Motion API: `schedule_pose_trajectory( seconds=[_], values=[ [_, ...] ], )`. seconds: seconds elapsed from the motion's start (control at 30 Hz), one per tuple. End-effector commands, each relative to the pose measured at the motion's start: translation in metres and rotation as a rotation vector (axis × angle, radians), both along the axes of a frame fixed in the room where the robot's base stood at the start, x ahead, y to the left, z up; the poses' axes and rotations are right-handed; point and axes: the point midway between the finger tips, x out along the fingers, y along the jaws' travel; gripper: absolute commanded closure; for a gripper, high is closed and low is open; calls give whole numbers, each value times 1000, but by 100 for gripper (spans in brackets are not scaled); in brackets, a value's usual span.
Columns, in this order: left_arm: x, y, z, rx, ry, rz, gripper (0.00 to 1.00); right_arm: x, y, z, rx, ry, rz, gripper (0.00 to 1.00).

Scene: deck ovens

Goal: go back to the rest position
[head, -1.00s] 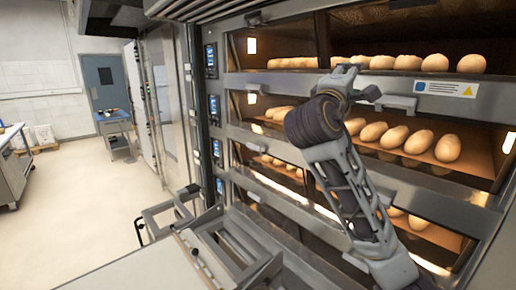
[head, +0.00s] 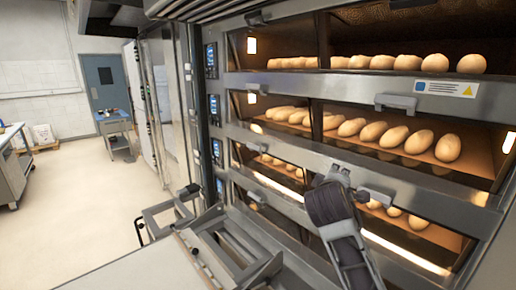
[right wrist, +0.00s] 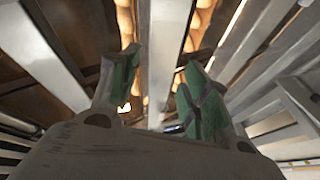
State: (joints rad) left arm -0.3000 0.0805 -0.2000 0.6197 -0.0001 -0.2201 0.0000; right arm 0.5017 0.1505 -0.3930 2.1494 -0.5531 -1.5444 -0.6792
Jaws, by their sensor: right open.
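My right arm (head: 335,210) rises from the bottom edge in the head view, in front of the lower decks of the oven. Its hand end is low, by the lower deck fronts, and the fingers are hard to make out there. In the right wrist view my right gripper (right wrist: 155,78) shows two green-padded fingers standing apart. It is open, with nothing between the fingers. Blurred oven bars and warm light lie beyond it. My left gripper is in neither view.
The deck oven (head: 350,85) fills the right side, with several loaves (head: 394,137) on its decks and a handle (head: 395,102) projecting from its front. A metal frame (head: 215,245) stands low in front. Floor (head: 85,215) at the left is clear.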

Motion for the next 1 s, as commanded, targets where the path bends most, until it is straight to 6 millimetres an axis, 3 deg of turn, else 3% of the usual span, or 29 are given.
schedule_pose_trajectory(
  seconds=[0.1, 0.5, 1.0],
  values=[
    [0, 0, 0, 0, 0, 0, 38, -7, -1, -34, 63, 45, 6, 54],
    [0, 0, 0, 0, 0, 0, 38, -42, -2, -133, 272, 185, -2, 54],
    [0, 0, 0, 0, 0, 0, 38, -109, -2, -240, 523, 358, -69, 54]
  ],
)
